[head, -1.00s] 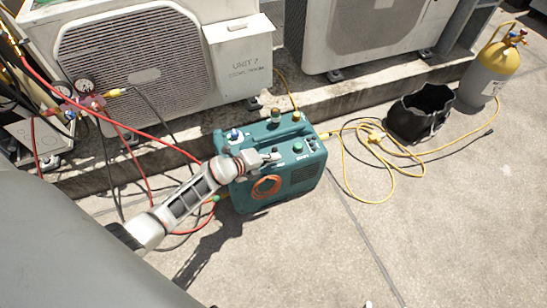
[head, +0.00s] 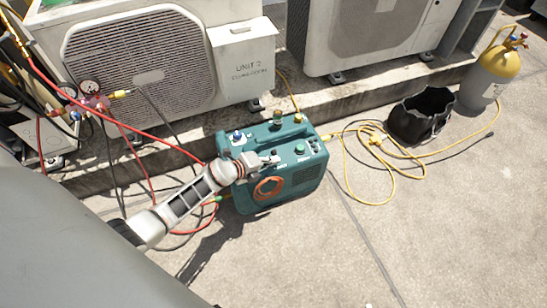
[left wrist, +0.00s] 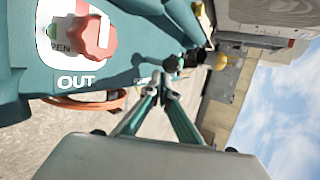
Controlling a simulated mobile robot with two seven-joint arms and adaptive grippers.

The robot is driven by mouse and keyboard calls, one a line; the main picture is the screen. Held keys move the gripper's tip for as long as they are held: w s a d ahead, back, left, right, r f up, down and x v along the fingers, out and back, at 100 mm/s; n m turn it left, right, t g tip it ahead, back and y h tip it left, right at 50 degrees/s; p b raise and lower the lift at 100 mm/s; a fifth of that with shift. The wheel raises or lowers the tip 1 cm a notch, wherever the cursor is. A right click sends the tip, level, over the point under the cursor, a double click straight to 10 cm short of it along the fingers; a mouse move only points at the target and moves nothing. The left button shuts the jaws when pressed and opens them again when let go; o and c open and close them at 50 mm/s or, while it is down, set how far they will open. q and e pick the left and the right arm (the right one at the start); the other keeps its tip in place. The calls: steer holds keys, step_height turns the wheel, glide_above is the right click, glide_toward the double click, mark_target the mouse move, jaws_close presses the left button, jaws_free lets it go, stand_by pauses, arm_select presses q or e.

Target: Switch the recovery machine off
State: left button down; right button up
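The recovery machine (head: 300,183) is a teal box standing on the concrete, with fittings, knobs and a green round control (head: 300,149) on top. An orange coil (head: 267,188) shows on its front. My left gripper (head: 272,160) is just over the top panel's near edge and hides part of it. In the left wrist view its fingers (left wrist: 158,86) come together at the tips, with nothing seen between them. A dark control (left wrist: 172,64) shows just beyond them; I cannot tell whether they touch it. A red knob (left wrist: 95,37) marked OUT is nearby. My right gripper is not seen.
Condenser units (head: 140,62) stand on a ledge behind the machine. Red and black hoses run from the gauge manifold (head: 95,103) at left. A yellow hose (head: 375,140), black bucket (head: 422,115) and grey-yellow cylinder (head: 488,80) are at right. The front right floor is mostly clear.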

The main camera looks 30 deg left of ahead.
arm_select(q)
steer(key=shift+w+a, duration=0.1)
steer(key=shift+w, duration=0.05)
steer(key=shift+w+d+f, duration=0.2)
steer(key=shift+w+d, duration=0.3)
steer(key=shift+d, duration=0.05)
stand_by(0.4)
